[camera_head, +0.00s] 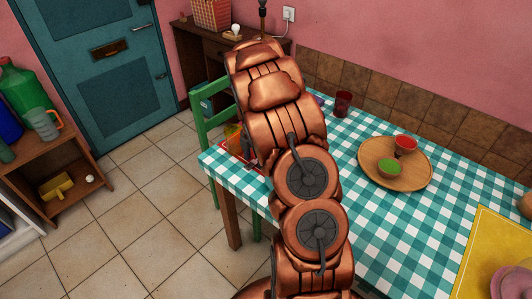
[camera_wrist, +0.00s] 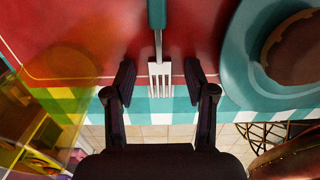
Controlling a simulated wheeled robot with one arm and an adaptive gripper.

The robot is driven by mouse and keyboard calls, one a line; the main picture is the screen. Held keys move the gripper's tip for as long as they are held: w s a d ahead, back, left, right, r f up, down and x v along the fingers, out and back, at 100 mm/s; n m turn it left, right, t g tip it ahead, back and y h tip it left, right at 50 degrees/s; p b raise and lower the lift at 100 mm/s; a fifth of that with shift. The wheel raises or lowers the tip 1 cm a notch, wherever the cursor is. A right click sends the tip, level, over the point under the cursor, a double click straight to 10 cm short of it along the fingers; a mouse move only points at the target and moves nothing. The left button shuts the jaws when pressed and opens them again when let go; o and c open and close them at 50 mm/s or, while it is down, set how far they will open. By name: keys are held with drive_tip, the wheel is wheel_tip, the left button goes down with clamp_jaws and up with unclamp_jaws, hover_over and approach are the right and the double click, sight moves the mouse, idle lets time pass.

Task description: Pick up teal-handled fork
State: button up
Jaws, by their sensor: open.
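The fork (camera_wrist: 160,75) shows in the wrist view, with a teal handle at the top and metal tines pointing down in the picture. It lies on a red placemat (camera_wrist: 90,22), with its tines near the table edge. My gripper (camera_wrist: 158,78) is open, with one dark finger on each side of the fork and apart from it. In the head view my copper arm covers most of the placemat, and I cannot make out the fork there.
A teal plate (camera_wrist: 238,75) with a brown food item is right of the fork. A yellow see-through glass (camera_wrist: 45,85) is at left. On the checkered table (camera_head: 360,225), a round wooden board (camera_head: 425,178) holds two small bowls. A green chair (camera_head: 200,120) stands at the table's left end.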

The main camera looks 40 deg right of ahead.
drive_tip(key=shift+f, duration=0.2)
idle(0.3)
drive_tip(key=shift+c, duration=0.3)
drive_tip(key=shift+b, duration=0.3)
clamp_jaws()
